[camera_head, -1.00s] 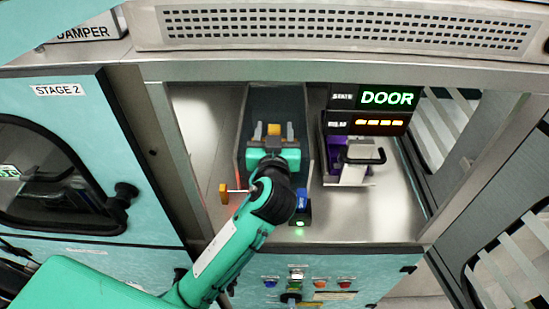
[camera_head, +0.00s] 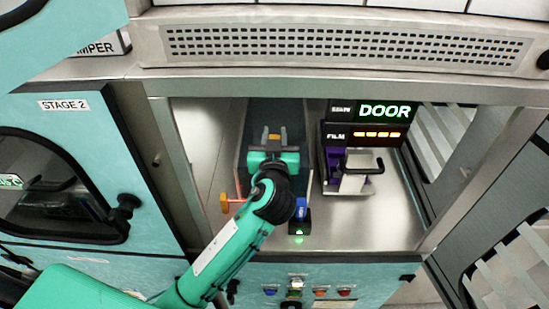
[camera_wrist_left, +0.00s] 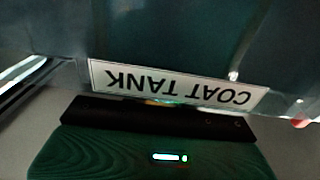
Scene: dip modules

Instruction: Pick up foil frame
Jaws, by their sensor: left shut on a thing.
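My left gripper (camera_head: 274,138) is over the open grey tank (camera_head: 241,165) in the middle of the bay. Its fingers are shut on a small orange-yellow piece (camera_head: 274,130), which seems to be part of the foil frame. The rest of the frame is hidden behind the gripper and wrist, and I cannot tell how far it stands in the tank. In the left wrist view an upside-down label (camera_wrist_left: 175,84) reads COAT TANK, beyond a black bar (camera_wrist_left: 155,118); the fingertips do not show there. My right gripper is not in view.
A purple and white device with a black handle (camera_head: 364,167) stands right of the tank, below the lit DOOR display (camera_head: 384,111). An orange knob (camera_head: 225,202) is at the tank's left, and a blue piece (camera_head: 303,207) is near its front right. Bay posts stand at both sides.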

